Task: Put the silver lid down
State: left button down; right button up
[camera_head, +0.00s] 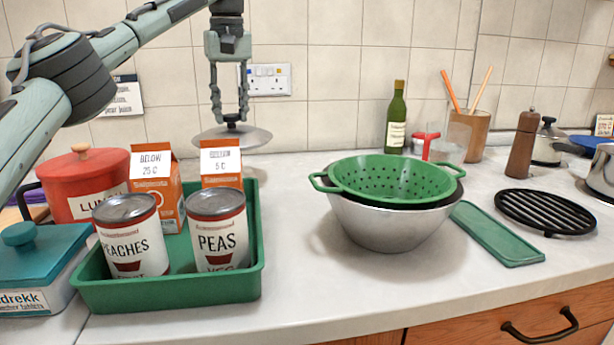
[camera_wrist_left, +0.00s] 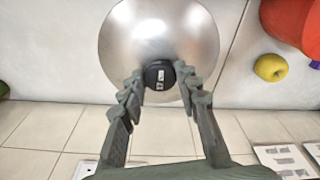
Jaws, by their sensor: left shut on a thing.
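The silver lid (camera_head: 257,137) is a round metal dome with a black knob, near the wall behind the cartons. My left gripper (camera_head: 230,115) points down from above and is shut on the lid's knob. In the left wrist view the black knob (camera_wrist_left: 159,76) sits between the fingertips, with the shiny lid (camera_wrist_left: 122,35) spread beyond it. The lid looks about level. My right gripper is not in view.
A green tray (camera_head: 170,293) holds cans and orange cartons (camera_head: 222,168), in front of the lid. A red pot (camera_head: 85,178) stands left. A green colander (camera_head: 392,176) sits over a metal bowl (camera_head: 395,228) at centre. Counter (camera_head: 300,165) between lid and bowl is clear.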

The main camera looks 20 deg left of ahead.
pick_arm(q)
notch_tip(320, 180, down, 10)
jog(key=shift+d+r, duration=0.1)
dwell(0.4)
jog(key=c, duration=1.1)
grip_release()
jog(key=shift+f, duration=0.2)
jog(key=r, duration=0.8)
jog(key=s+d+r, duration=0.1)
jog(key=r, duration=0.3)
jog(key=shift+r, duration=0.1)
